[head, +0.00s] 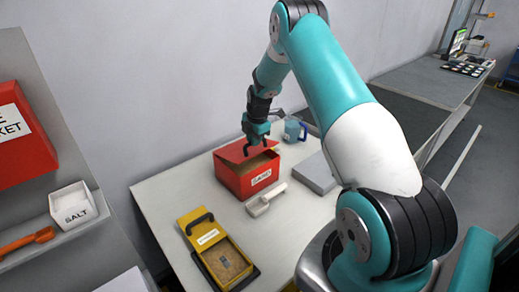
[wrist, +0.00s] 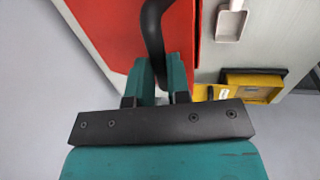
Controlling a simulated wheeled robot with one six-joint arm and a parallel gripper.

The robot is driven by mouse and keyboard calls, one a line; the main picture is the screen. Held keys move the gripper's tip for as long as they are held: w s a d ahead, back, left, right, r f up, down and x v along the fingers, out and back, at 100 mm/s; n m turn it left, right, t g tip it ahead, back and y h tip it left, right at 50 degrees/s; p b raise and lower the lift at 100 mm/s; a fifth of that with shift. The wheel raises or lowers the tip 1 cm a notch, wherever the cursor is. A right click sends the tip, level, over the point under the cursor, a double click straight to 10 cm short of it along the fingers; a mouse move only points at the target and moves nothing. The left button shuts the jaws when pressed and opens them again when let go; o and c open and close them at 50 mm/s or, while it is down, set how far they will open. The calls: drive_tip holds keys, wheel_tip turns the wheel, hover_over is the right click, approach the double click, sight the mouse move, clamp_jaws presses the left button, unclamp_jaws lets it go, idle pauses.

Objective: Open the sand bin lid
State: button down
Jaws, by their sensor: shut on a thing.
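The red sand bin (head: 240,184) with a white SAND label (head: 261,177) stands on the white table. Its red lid (head: 232,153) is tilted up, and the inside shows in front of it. My gripper (head: 258,141) is above the lid, reaching down from behind the bin's top. In the wrist view, my gripper (wrist: 159,85) is shut on the lid's curved black handle (wrist: 152,30), with the red lid (wrist: 105,28) beneath it. The handle's far end is out of that view.
A white scoop (head: 264,203) lies in front of the bin. A yellow box (head: 195,217) with a black handle is nearer. A grey flat block (head: 315,174) and a blue mug (head: 293,131) are to the right. A shelf at left holds a SALT box (head: 73,206).

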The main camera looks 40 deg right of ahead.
drive_tip(key=w+r, duration=0.3)
drive_tip(key=w, duration=0.3)
drive_tip(key=w+r, duration=0.4)
drive_tip(key=w, duration=0.3)
drive_tip(key=shift+w, duration=0.3)
idle(0.3)
drive_tip(key=c, duration=1.1)
unclamp_jaws()
drive_tip(key=shift+w, duration=0.2)
drive_tip(key=s+r, duration=0.1)
drive_tip(key=r, duration=0.7)
drive_tip(key=s+r, duration=0.2)
drive_tip(key=r, duration=0.7)
drive_tip(key=shift+s+d+r, duration=0.15)
drive_tip(key=shift+s+d, duration=0.05)
drive_tip(key=shift+s, duration=0.1)
